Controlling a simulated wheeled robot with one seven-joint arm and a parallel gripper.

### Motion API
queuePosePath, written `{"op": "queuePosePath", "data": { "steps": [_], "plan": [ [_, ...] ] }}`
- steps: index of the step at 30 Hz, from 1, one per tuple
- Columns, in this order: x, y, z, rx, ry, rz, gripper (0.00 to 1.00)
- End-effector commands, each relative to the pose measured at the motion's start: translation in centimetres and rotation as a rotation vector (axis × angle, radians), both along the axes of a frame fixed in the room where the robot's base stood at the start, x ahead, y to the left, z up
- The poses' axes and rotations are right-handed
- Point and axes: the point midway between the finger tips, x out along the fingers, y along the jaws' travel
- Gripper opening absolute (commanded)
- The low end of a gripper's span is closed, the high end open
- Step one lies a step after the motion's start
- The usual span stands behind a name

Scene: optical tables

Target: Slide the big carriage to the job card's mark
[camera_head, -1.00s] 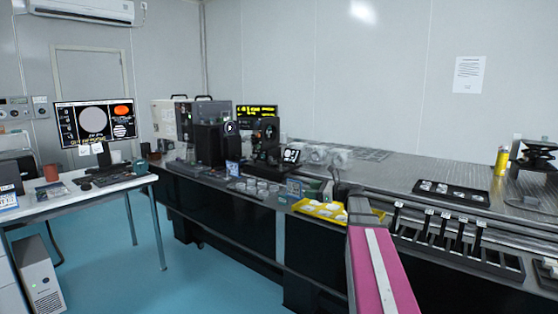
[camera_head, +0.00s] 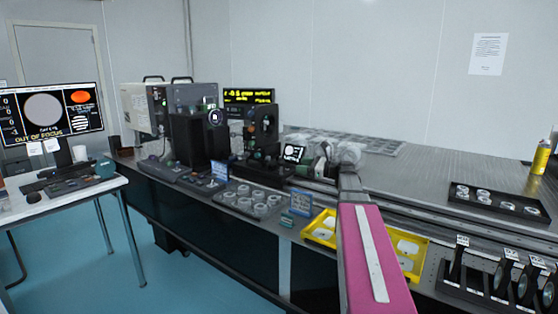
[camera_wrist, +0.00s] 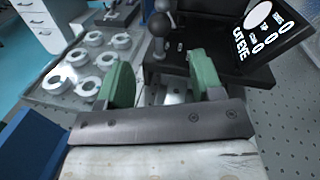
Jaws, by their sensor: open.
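My gripper (camera_wrist: 162,85) is open, with two green fingers pointing forward in the wrist view. Between and ahead of the fingertips is a dark block (camera_wrist: 185,66) with round knobs, which may be the big carriage; contact is unclear. In the head view my gripper (camera_head: 325,165) is small beyond my pink arm, by the dark optics assembly (camera_head: 264,125) on the bench; its jaws are hard to make out there. Small blue cards (camera_head: 300,203) stand along the bench front; their writing is unreadable, and I cannot tell which is the job card.
A small display (camera_wrist: 262,28) is right of the fingers. A tray of white rings (camera_wrist: 90,62) is at left. Yellow trays (camera_head: 319,229) flank my arm. A rail (camera_head: 420,207) runs right along the bench. The monitor (camera_head: 50,112) reads "OUT OF FOCUS".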

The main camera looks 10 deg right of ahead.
Motion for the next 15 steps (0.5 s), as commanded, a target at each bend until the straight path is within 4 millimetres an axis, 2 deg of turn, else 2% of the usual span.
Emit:
{"op": "queuePosePath", "data": {
  "steps": [15],
  "plan": [
    [4.5, 6.7, 0.0, 0.0, 0.0, 0.002, 0.6]
  ]
}}
